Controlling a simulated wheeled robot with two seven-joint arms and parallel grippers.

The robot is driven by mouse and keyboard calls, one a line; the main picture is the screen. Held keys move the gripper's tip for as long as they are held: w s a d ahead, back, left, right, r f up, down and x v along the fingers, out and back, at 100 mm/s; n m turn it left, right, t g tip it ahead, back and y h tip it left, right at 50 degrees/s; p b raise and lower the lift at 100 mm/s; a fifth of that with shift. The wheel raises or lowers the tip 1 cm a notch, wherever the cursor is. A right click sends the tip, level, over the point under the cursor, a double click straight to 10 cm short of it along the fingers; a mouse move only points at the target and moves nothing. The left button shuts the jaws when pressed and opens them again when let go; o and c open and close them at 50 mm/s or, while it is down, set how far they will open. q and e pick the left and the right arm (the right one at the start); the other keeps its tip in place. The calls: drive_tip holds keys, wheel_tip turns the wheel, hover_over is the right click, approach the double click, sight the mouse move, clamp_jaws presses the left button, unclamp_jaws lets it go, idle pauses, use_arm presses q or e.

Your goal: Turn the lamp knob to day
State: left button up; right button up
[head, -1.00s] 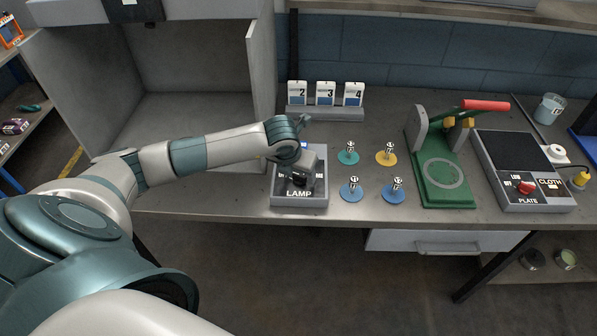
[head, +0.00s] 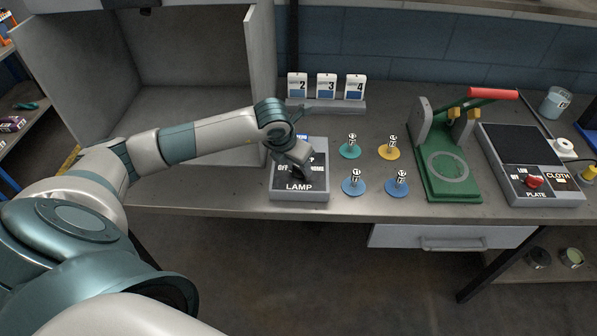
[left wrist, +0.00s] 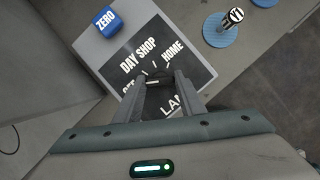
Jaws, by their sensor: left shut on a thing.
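The grey lamp box (head: 300,196), with a black face, stands at the bench's front edge in the head view. The left wrist view shows its face (left wrist: 190,60) close up, with the words DAY, SHOP and HOME, a partly covered OFF, and a blue ZERO button (left wrist: 107,21). My left gripper (left wrist: 158,82) reaches down over the face, shut on the dark lamp knob (left wrist: 157,76). The fingers cover much of the knob, so I cannot tell which word it points at. In the head view my left gripper (head: 299,172) hides the knob. My right gripper is not in view.
Several coloured discs with numbered pegs, one teal (head: 350,152), lie right of the lamp box. Behind stand number cards on a rack (head: 325,106). A green press (head: 447,170) and a plate-and-cloth box (head: 530,165) are further right. A grey booth (head: 262,80) stands left.

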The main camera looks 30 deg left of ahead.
use_arm(q)
drive_tip(key=m+b, duration=0.1)
drive_tip(key=b, duration=0.1)
drive_tip(key=m+h+b, duration=0.1)
drive_tip(key=m+b, duration=0.1)
drive_tip(key=b, duration=0.1)
drive_tip(key=m+b, duration=0.1)
drive_tip(key=b, duration=0.1)
drive_tip(key=shift+w+a+f+m+h, duration=0.1)
drive_tip(key=shift+a+f+m+h, duration=0.1)
drive_tip(key=shift+f+m+h, duration=0.15)
drive_tip(key=shift+r+m+g+h+b, duration=0.3)
drive_tip(key=shift+r+m+h+b, duration=0.15)
drive_tip(key=shift+m+b, duration=0.8)
drive_tip(key=o, duration=1)
drive_tip(key=shift+o, duration=0.2)
